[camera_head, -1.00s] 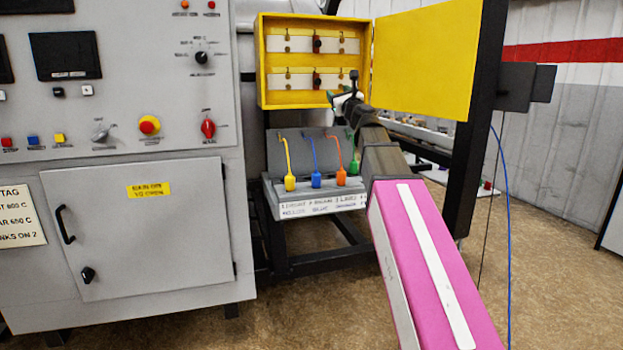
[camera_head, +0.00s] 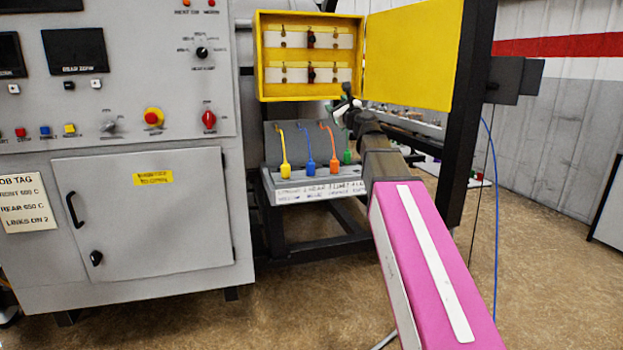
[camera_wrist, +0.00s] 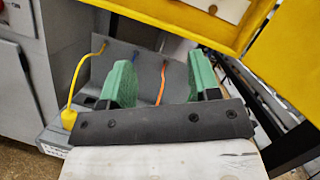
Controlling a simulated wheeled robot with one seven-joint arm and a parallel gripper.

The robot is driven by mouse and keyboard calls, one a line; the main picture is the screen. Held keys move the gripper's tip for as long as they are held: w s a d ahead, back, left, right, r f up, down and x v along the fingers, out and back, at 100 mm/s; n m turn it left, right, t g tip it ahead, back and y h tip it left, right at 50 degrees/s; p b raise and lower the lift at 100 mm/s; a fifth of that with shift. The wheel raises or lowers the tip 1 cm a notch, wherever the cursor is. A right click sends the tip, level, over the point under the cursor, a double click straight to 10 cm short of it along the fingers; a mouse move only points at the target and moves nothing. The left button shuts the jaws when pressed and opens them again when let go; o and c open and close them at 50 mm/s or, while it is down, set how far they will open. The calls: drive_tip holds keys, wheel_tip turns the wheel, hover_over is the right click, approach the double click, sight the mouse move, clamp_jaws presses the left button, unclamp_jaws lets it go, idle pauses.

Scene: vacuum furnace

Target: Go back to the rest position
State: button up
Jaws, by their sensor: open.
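My gripper (camera_head: 344,108) is at the end of my arm in the head view, just below the yellow box and above the rack of padlocks. In the wrist view its two green fingers (camera_wrist: 157,84) stand apart with nothing held between them. The grey rack (camera_head: 318,190) carries a yellow lock (camera_head: 285,170), a blue lock (camera_head: 310,177), an orange lock (camera_head: 334,167) and a green lock (camera_head: 347,157). Behind the fingers in the wrist view, the yellow (camera_wrist: 69,119) and orange (camera_wrist: 161,86) pieces show. The lower parts of the rack there are hidden by my gripper.
The open yellow box (camera_head: 306,89) holds rows of links, and its yellow door (camera_head: 408,55) swings out to the right, close to my gripper. A dark post (camera_head: 466,130) stands right of it. The grey control cabinet (camera_head: 145,215) fills the left. The brown floor (camera_head: 560,260) at right is clear.

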drive_tip(key=s+f+n+g+h, duration=0.1)
drive_tip(key=s+f+n+g, duration=0.3)
drive_tip(key=f, duration=0.8)
drive_tip(key=s+f+n+g, duration=0.1)
drive_tip(key=f+n+g, duration=0.3)
drive_tip(key=f, duration=0.7)
drive_tip(key=s+f+n+g+h, duration=0.15)
drive_tip(key=f+n, duration=0.45)
drive_tip(key=f, duration=0.6)
drive_tip(key=s+d+f+n+g+h, duration=0.2)
drive_tip(key=s+d+f+n+g, duration=0.1)
drive_tip(key=s+f, duration=0.4)
drive_tip(key=s+d+f+n+g+h, duration=0.2)
drive_tip(key=s+d+f+n+g, duration=0.1)
drive_tip(key=s+f, duration=0.4)
drive_tip(key=s+d+f+n+g+h, duration=0.2)
drive_tip(key=s+f, duration=0.5)
drive_tip(key=f, duration=0.5)
drive_tip(key=d+n+g, duration=0.1)
drive_tip(key=d+n, duration=0.1)
drive_tip(key=shift+s+n+h, duration=0.25)
drive_tip(key=shift+n+h, duration=0.1)
drive_tip(key=shift+n, duration=0.05)
drive_tip(key=shift+g, duration=0.25)
drive_tip(key=shift+c, duration=0.3)
